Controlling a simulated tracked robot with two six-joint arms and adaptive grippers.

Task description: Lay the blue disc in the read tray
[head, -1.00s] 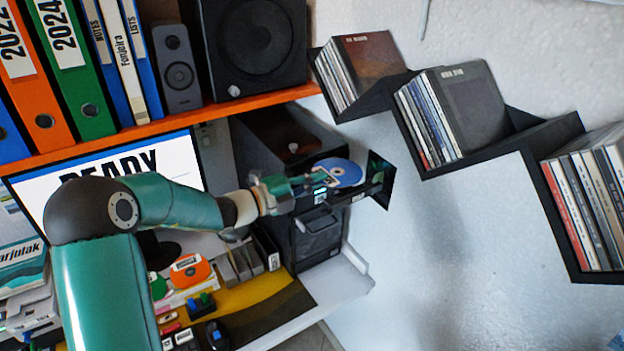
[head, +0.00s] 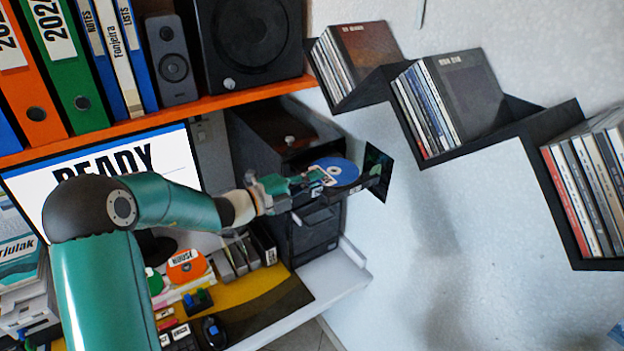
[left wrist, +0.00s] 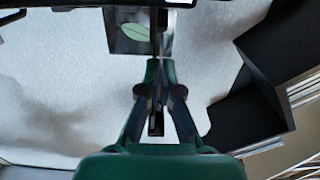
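The blue disc (head: 340,171) lies nearly flat in the head view, with its face up, at the tip of my left gripper (head: 314,182). The gripper's fingers are together on the disc's near-left edge. In the left wrist view the fingers (left wrist: 160,66) meet around a thin dark edge that runs up from them. A dark tray (head: 370,186) sticks out from the black computer tower, close under or beside the disc. I cannot tell whether disc and tray touch. My right gripper is not in view.
The black tower (head: 262,140) stands left of the tray. A dark card with a green leaf (head: 377,168) is on the wall just behind it. Black stepped shelves (head: 440,160) with disc cases hang at the right. An orange shelf (head: 180,125) runs above.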

